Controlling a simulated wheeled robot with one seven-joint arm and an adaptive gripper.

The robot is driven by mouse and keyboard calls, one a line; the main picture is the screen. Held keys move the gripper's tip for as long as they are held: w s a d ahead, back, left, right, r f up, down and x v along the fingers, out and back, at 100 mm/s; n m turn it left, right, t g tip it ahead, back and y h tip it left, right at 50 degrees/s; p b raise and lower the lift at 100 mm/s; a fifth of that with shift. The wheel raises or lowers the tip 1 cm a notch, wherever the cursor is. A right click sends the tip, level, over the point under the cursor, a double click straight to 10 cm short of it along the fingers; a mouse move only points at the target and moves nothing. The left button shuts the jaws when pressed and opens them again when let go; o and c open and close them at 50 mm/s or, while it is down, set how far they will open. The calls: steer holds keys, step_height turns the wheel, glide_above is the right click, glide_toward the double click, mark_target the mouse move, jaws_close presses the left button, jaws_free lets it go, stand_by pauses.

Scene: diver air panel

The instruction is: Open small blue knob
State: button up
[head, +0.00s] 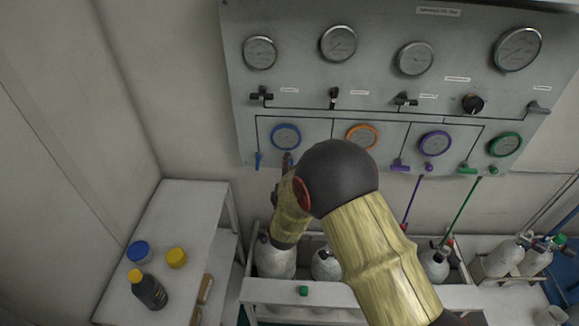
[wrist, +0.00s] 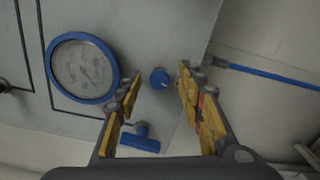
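The small blue knob (wrist: 160,78) is on the grey panel, in the middle of the wrist view. A blue-rimmed gauge (wrist: 83,67) is to its left, and a blue lever handle (wrist: 139,142) is below it. My gripper (wrist: 159,74) is open, with one yellow-padded finger on each side of the knob in the picture. Gaps show between the fingers and the knob; I cannot tell the depth between them. In the head view the blue-rimmed gauge (head: 286,136) is just above my gripper, which my arm largely hides.
The panel (head: 380,75) carries several other gauges, valves and a black knob (head: 472,104). A blue hose (wrist: 265,75) runs right of the fingers. Gas cylinders (head: 275,260) stand in a rack below. A white table (head: 190,205) at left holds a dark bottle (head: 149,291).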

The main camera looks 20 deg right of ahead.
steer(key=v, duration=1.2)
